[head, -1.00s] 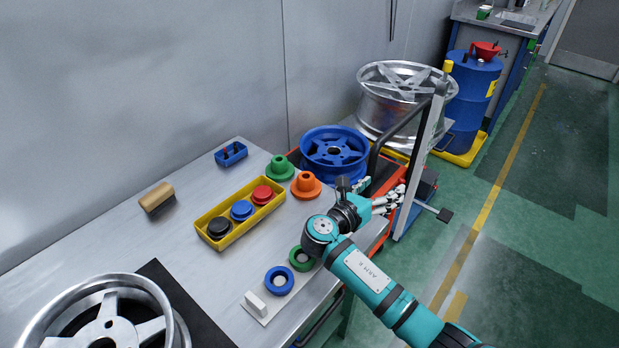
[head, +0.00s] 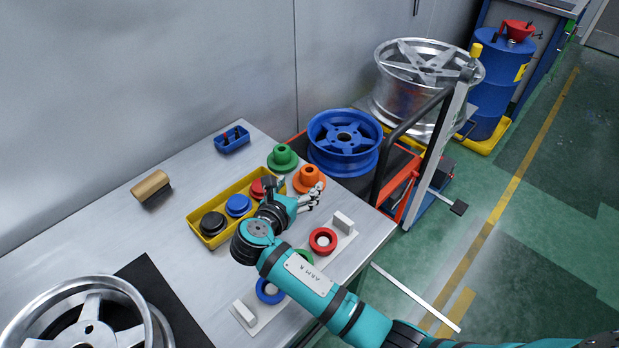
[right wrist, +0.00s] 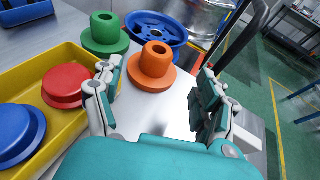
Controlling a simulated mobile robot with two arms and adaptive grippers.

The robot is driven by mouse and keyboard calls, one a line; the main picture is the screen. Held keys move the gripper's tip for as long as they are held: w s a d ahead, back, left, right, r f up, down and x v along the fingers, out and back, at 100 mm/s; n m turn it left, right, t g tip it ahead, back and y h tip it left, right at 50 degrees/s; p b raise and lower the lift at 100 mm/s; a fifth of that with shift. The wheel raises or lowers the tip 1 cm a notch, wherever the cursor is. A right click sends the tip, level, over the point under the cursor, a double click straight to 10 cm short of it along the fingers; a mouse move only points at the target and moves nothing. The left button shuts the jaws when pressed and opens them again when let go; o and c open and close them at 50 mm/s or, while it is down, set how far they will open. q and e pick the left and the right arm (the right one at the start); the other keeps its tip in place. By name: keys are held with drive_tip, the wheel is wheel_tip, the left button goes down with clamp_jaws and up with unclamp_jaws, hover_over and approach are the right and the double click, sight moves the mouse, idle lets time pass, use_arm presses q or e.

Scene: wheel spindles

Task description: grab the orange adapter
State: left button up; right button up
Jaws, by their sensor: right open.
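The orange adapter (head: 309,178), a flanged ring with a raised hollow hub, stands on the metal bench near its back right edge. In the right wrist view the orange adapter (right wrist: 153,67) lies ahead of my right gripper, between the lines of its fingers and nearer the left one. My right gripper (head: 312,196) is open and empty, just in front of the adapter; the right wrist view shows its two fingers (right wrist: 158,92) spread apart. I cannot tell whether a finger touches the adapter. My left gripper is not in view.
A green adapter (head: 282,157) stands close left of the orange one. A yellow tray (head: 203,236) holds black, blue and red pieces. A white rack (head: 325,262) with red, green and blue rings lies in front. A blue wheel (head: 345,142) is behind.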

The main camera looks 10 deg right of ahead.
sight(307, 174)
drive_tip(key=x, duration=0.3)
drive_tip(key=shift+w+d+f, duration=0.1)
drive_tip(key=shift+w+d, duration=0.1)
drive_tip(key=shift+w, duration=0.2)
drive_tip(key=shift+w+d, duration=0.2)
drive_tip(key=shift+w, duration=0.15)
drive_tip(key=x, duration=0.4)
drive_tip(key=shift+w, duration=0.15)
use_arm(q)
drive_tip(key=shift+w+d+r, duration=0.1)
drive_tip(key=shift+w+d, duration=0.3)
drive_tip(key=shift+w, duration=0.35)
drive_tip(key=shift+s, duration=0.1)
use_arm(e)
drive_tip(key=shift+c, duration=0.2)
drive_tip(key=shift+c, duration=1.2)
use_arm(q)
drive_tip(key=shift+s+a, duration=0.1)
use_arm(e)
drive_tip(key=shift+a, duration=0.1)
drive_tip(key=c, duration=1.1)
